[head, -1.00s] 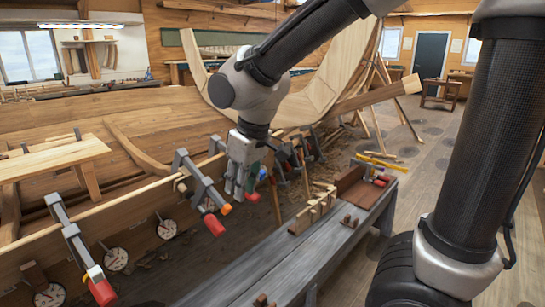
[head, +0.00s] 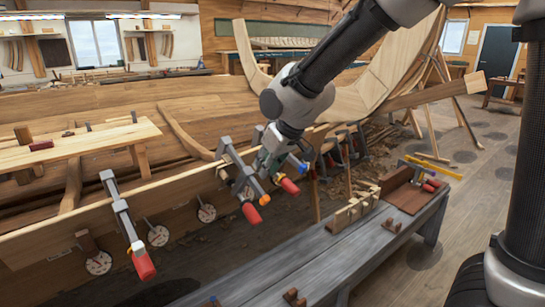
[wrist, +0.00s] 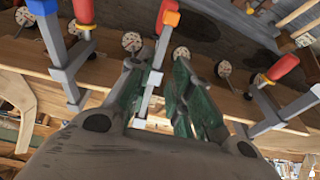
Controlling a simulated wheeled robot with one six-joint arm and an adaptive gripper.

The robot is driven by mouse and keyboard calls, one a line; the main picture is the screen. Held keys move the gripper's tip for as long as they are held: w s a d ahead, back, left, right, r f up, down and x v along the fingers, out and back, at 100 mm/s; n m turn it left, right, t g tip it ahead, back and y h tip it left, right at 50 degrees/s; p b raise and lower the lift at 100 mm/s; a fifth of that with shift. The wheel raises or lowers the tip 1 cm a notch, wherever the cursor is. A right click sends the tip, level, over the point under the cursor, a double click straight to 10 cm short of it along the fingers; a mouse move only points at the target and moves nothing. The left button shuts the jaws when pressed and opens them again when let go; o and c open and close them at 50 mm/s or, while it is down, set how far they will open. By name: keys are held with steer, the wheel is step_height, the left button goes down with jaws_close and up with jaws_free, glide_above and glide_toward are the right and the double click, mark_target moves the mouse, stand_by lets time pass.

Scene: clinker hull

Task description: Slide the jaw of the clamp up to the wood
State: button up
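A grey bar clamp with an orange end and a red handle (head: 250,212) hangs on the long plank edge in the head view. Its bar (wrist: 151,92) and orange end (wrist: 172,18) show in the wrist view. My gripper (head: 260,172) is at this clamp, pointing down. In the wrist view its green-padded fingers (wrist: 160,75) are apart, one on each side of the bar, with a gap visible. A small grey block on the bar shows between the fingers. Where the jaw meets the wood is hard to make out.
A blue-ended clamp (wrist: 55,45) stands close to one side, its red handle (head: 289,186) near my gripper. Another clamp (head: 125,220) hangs further left. Round dials (head: 158,235) line the plank below. A grey bench (head: 330,250) with wooden blocks stands in front.

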mark_target(251, 176)
steer(key=shift+x, duration=4.1)
steer(key=shift+w+a+r, duration=0.2)
steer(key=shift+w+a, duration=0.2)
steer(key=shift+c, duration=0.4)
steer(key=shift+w+a+r, duration=0.45)
steer(key=shift+w+r, duration=0.05)
steer(key=shift+r, duration=0.05)
steer(key=shift+s+d+f, duration=0.1)
steer(key=shift+s, duration=0.05)
steer(key=shift+s+d+f, duration=0.15)
steer(key=shift+s+d, duration=0.15)
steer(key=shift+o, duration=1.2)
